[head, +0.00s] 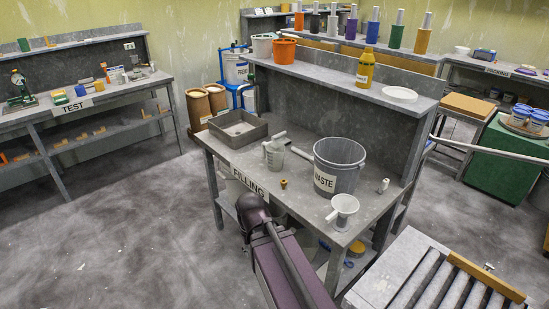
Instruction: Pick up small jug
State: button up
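A small pale grey jug (273,154) stands upright on the filling bench (233,157), left of the grey waste bucket (337,177). Its handle side faces right, and nothing hides it. My gripper is not to be made out in the head view; only dark and purple parts of my own body show at the bottom, in front of the bench.
A grey tray (238,127) lies left of the jug. A small brass fitting (284,184) and a white funnel (342,210) are near the bench's front edge. A shelf (330,71) with a yellow bottle (365,68) rises behind. Open floor (120,220) lies left.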

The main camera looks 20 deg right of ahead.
aim_at(273, 152)
jog(key=z, duration=0.05)
jog(key=i, duration=1)
jog(key=u, duration=0.05)
